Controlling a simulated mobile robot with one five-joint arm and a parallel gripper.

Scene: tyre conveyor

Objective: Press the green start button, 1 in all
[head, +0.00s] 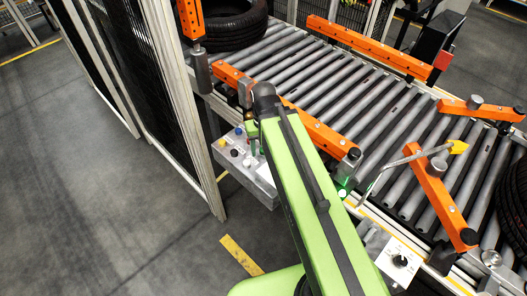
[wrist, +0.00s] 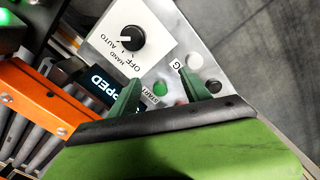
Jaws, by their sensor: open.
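In the wrist view a grey control panel (wrist: 192,35) fills the upper middle. The green start button (wrist: 159,88), round with a START label beside it, lies between the two green fingers of my gripper (wrist: 159,78). The gripper is open and empty. Its fingers lie on either side of the button in the picture; I cannot tell the height above it or whether they touch the panel. In the head view my gripper (head: 251,128) is partly hidden at the end of my light green arm, over a grey button box (head: 258,178).
The wrist view shows a black selector knob (wrist: 131,38), a dark display (wrist: 95,83), a black button (wrist: 213,87) and an orange rail (wrist: 40,98). In the head view a roller conveyor (head: 340,85) runs right, a mesh fence (head: 150,80) stands left, and grey floor (head: 80,180) is clear.

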